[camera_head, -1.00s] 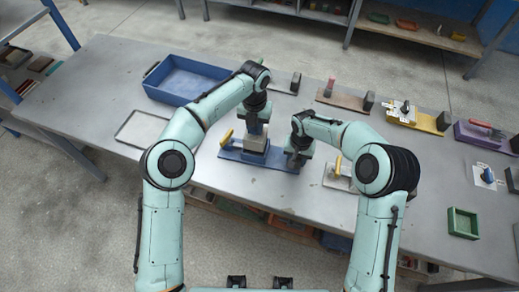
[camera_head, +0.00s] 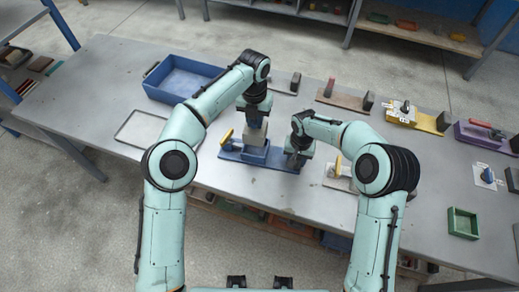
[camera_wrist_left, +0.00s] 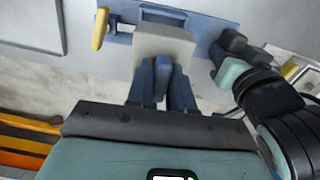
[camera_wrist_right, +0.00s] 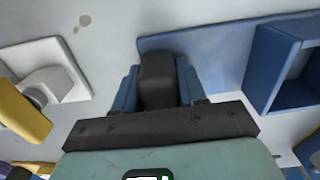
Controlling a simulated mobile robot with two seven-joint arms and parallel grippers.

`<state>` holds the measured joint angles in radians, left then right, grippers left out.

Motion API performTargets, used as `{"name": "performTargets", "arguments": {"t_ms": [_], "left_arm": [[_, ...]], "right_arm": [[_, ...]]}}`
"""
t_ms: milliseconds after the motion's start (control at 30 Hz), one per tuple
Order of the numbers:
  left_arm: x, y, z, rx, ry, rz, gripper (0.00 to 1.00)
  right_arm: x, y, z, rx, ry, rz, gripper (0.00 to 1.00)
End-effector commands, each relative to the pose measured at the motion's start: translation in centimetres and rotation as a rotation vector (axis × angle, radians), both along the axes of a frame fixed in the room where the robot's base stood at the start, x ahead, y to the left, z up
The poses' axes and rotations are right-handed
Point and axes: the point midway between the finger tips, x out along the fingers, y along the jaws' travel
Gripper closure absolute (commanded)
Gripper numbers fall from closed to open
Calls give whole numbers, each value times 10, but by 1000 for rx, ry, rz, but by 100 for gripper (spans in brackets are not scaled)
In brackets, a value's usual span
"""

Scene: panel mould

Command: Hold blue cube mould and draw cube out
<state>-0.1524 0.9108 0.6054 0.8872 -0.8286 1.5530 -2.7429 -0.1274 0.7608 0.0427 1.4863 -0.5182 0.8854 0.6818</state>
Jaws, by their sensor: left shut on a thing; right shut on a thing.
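The blue mould (camera_head: 257,155) sits on its blue base on the table. In the right wrist view its box (camera_wrist_right: 258,68) shows an open cavity. My left gripper (camera_head: 257,120) is shut on the blue knob (camera_wrist_left: 163,72) of a light grey cube (camera_wrist_left: 165,42). The cube (camera_head: 256,134) is above the mould in the head view; a small overlap between them cannot be ruled out. My right gripper (camera_head: 294,158) is shut on the dark post (camera_wrist_right: 157,78) at the right end of the blue base (camera_wrist_right: 212,45). A yellow handle (camera_head: 226,136) stands at the base's left end.
A blue tray (camera_head: 160,95) and a flat pale tray (camera_head: 143,128) lie to the left. A white mould with a yellow handle (camera_head: 338,166) is close right of my right gripper. Brown, yellow and purple moulds (camera_head: 483,137) line the back and right. A green box (camera_head: 462,222) is near the front right.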

Motion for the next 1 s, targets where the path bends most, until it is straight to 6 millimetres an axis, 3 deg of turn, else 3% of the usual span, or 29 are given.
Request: {"name": "performTargets", "arguments": {"t_ms": [200,233,300,667,767,1000], "left_arm": [[0,0,2,0,-1,0,100],[0,0,1,0,-1,0,100],[0,0,1,0,-1,0,100],[0,0,1,0,-1,0,100],[0,0,1,0,-1,0,100],[0,0,1,0,-1,0,100]], "right_arm": [[0,0,1,1,-1,0,100],[0,0,1,1,-1,0,50],[0,0,1,1,-1,0,30],[1,0,5,1,-2,0,30],[1,0,18,1,-6,0,30],[1,0,68,1,-5,0,30]]}}
